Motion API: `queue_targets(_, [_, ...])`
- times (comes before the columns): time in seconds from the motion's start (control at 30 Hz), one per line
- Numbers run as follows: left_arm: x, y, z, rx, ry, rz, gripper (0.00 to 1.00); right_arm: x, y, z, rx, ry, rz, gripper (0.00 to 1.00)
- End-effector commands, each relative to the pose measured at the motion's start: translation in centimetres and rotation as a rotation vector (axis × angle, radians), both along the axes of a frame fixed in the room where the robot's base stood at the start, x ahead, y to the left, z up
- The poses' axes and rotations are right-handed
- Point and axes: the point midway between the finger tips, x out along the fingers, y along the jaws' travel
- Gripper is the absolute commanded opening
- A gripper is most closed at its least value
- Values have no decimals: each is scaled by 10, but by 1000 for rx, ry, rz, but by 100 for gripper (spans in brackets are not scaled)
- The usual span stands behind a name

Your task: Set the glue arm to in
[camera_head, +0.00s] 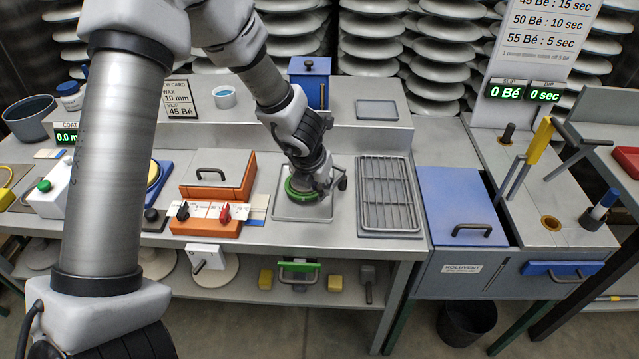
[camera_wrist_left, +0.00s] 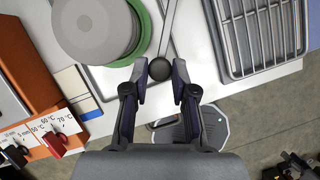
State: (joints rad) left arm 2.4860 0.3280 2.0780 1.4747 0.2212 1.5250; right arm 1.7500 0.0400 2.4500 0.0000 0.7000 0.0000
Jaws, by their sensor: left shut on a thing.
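The glue arm (camera_wrist_left: 168,30) is a thin metal rod ending in a dark round knob (camera_wrist_left: 160,69). In the left wrist view it lies just right of a grey disc (camera_wrist_left: 92,28) with a green rim, above a shallow metal tray. My left gripper (camera_wrist_left: 160,73) has its fingertips on either side of the knob and is shut on it. In the head view my left gripper (camera_head: 334,184) is at the right side of the green ring (camera_head: 301,191), over the metal tray (camera_head: 302,211). My wrist hides most of the glue arm there. My right gripper is not in view.
An orange box with dials (camera_head: 206,220) stands left of the tray. A wire rack (camera_head: 388,195) lies close on its right, then a blue-lidded bin (camera_head: 460,205). A blue-topped container (camera_head: 310,78) stands behind. The bench's front edge is near the gripper.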

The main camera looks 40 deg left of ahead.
Motion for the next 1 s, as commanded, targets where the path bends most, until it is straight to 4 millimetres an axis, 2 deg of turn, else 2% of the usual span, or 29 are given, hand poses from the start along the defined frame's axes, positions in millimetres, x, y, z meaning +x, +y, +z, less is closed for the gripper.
queue_targets(0.27, [0, -5, -1, 2, 0, 39, 0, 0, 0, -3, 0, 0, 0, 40])
queue_targets(0.57, [2, -23, 0, 5, 1, 208, 0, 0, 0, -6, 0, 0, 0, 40])
queue_targets(1.0, [12, -51, 2, 3, 3, 496, 0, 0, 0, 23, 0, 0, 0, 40])
